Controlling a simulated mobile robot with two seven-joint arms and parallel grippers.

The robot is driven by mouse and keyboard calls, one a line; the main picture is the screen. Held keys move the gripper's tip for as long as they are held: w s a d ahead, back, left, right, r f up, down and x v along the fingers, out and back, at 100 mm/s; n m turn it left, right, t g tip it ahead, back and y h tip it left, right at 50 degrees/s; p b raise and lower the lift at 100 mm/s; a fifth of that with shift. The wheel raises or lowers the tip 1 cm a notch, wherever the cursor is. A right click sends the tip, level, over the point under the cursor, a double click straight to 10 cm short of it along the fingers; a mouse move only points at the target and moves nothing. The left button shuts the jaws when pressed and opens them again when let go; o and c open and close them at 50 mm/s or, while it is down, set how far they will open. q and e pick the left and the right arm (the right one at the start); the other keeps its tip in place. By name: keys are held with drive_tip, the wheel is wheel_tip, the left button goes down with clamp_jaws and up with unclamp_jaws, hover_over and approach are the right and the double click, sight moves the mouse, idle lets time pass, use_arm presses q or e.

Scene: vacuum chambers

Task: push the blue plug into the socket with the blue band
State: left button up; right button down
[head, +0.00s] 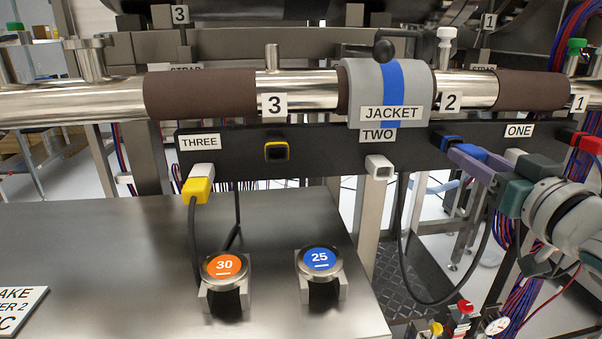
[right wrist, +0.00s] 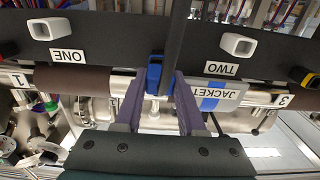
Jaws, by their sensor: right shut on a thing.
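The blue plug (head: 470,150) is held between the purple fingers of my right gripper (head: 464,157), which reaches in from the right. In the right wrist view the plug (right wrist: 153,80) shows between the two fingers. The socket with the blue band (head: 447,142) is on the dark panel, left of the ONE label. The plug is lined up with it and very close. I cannot tell whether its tip is inside. A dark cable hangs below the gripper. My left gripper is not in view.
A yellow-banded socket (head: 276,151) and an empty white holder (head: 380,168) are farther left on the panel. A yellow plug (head: 198,188) sits in another white holder. A steel pipe with a grey jacket (head: 363,96) runs above.

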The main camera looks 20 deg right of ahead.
drive_tip(key=shift+x, duration=0.8)
idle(0.9)
drive_tip(key=shift+c, duration=2.1)
unclamp_jaws()
drive_tip(key=shift+s, duration=0.1)
drive_tip(key=shift+p+v, duration=0.75)
drive_tip(key=shift+v, duration=0.3)
drive_tip(key=p+v, duration=0.2)
drive_tip(key=v, duration=0.2)
drive_tip(key=shift+s+a, duration=0.1)
drive_tip(key=shift+s, duration=0.2)
